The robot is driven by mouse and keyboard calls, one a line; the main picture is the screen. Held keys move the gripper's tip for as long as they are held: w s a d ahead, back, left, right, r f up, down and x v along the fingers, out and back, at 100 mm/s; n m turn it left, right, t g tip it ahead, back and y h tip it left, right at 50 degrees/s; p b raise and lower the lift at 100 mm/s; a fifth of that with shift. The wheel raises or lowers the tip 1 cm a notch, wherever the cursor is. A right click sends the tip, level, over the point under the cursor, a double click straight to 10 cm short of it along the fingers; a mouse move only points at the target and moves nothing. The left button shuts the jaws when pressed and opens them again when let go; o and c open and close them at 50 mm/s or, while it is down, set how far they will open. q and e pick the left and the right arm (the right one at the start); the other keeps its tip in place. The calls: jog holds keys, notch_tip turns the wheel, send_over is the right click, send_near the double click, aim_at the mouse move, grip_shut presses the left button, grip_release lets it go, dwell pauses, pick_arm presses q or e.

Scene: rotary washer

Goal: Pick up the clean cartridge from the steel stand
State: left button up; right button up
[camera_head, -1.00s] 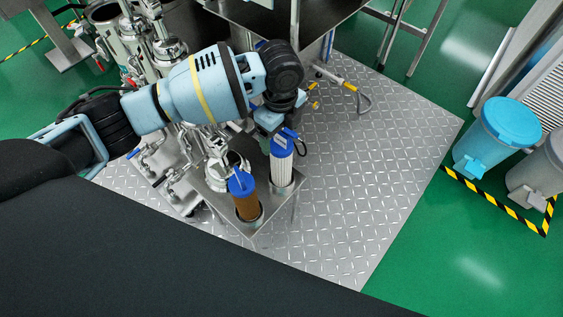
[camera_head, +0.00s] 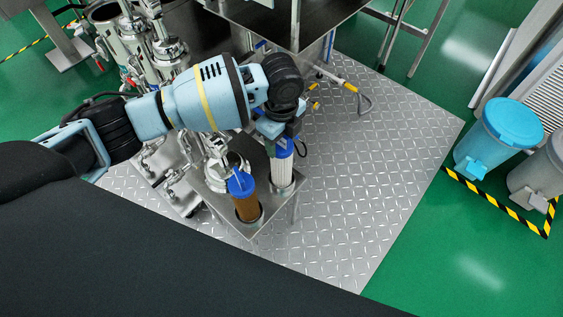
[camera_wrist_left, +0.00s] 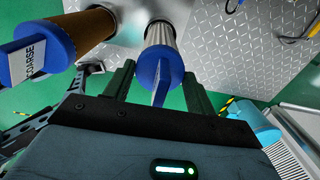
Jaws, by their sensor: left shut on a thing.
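The clean cartridge (camera_head: 282,172), white and pleated with a blue cap, stands upright in a hole of the steel stand (camera_head: 218,186). It also shows in the left wrist view (camera_wrist_left: 161,62), its blue cap between the fingers. My left gripper (camera_head: 285,140) is above the cartridge and shut on its cap; in the left wrist view its dark fingers (camera_wrist_left: 158,88) flank the blue cap. A brown cartridge (camera_head: 246,203) with a blue cap stands beside it in the stand, and its cap reads "COARSE" in the left wrist view (camera_wrist_left: 38,52).
Steel piping and valves (camera_head: 160,45) stand at the upper left. A steel table (camera_head: 290,32) is behind the arm. A blue bin (camera_head: 498,135) stands at the right beside striped floor tape. The diamond-plate floor (camera_head: 365,170) right of the stand is clear.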

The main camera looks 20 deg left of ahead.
pick_arm(q)
jog(key=shift+c, duration=0.5)
notch_tip(320, 180, up, 9)
jog(key=shift+w+f+p, duration=0.1)
jog(key=shift+f+p, duration=0.05)
jog(key=shift+p, duration=0.65)
jog(key=shift+r, duration=0.7)
